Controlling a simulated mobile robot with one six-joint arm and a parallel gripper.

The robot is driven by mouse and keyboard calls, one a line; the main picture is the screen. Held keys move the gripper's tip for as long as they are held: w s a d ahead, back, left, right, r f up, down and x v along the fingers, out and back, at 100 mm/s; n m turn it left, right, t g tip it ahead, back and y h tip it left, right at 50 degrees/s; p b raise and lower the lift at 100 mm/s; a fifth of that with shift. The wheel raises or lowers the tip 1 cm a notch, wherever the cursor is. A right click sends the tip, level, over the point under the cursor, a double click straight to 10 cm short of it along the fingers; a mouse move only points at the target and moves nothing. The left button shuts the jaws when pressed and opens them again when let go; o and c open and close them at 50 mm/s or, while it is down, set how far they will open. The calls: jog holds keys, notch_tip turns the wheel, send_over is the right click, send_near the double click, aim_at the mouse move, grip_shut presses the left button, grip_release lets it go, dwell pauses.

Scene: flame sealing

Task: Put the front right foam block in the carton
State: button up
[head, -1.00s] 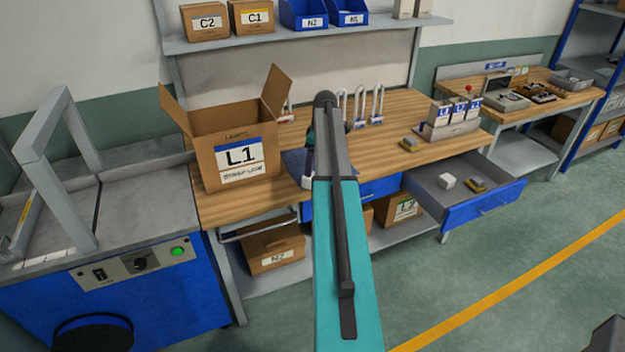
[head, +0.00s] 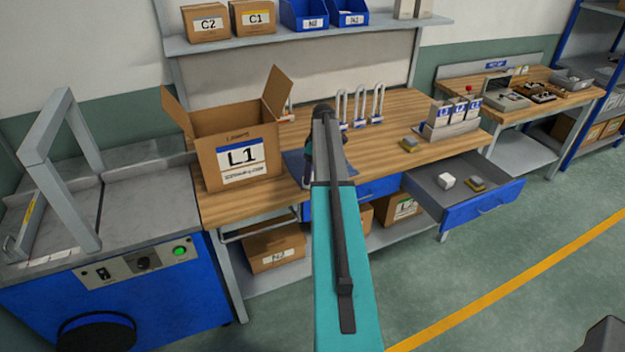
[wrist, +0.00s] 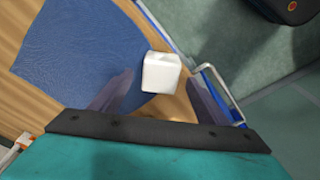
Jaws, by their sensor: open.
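A white foam block (wrist: 161,72) lies at the corner of the blue mat (wrist: 75,52), close to the worktable's front edge, in the wrist view. My gripper (wrist: 160,78) is open, with one finger on each side of the block and gaps showing. Whether the fingers are level with the block, I cannot tell. In the head view my arm hides the block and most of the gripper. The carton (head: 205,155), labelled L1, stands on the table left of my arm with flaps up. Its inside floor is hidden.
A drawer (head: 470,212) stands open at the right, holding a white block (head: 446,181) and a yellow-grey item (head: 475,185). White hooked holders (head: 360,108) stand behind my arm. A drawer handle (wrist: 222,95) shows near the right finger.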

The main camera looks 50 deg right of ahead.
jog(key=shift+w+a+f+p, duration=0.15)
jog(key=shift+f+p, duration=0.4)
jog(key=shift+f, duration=0.9)
jog(key=c, duration=1.2)
jog(key=shift+r, duration=0.15)
jog(key=shift+r+b, duration=1.15)
jog(key=shift+r, duration=0.25)
jog(key=s+a+r+b, duration=0.1)
jog(key=s+a+b, duration=0.1)
jog(key=s, duration=0.5)
jog(key=s+a+r+b, duration=0.1)
jog(key=s+a+b, duration=0.2)
jog(key=s, duration=0.4)
jog(key=shift+s+a, duration=0.3)
jog(key=shift+a, duration=0.4)
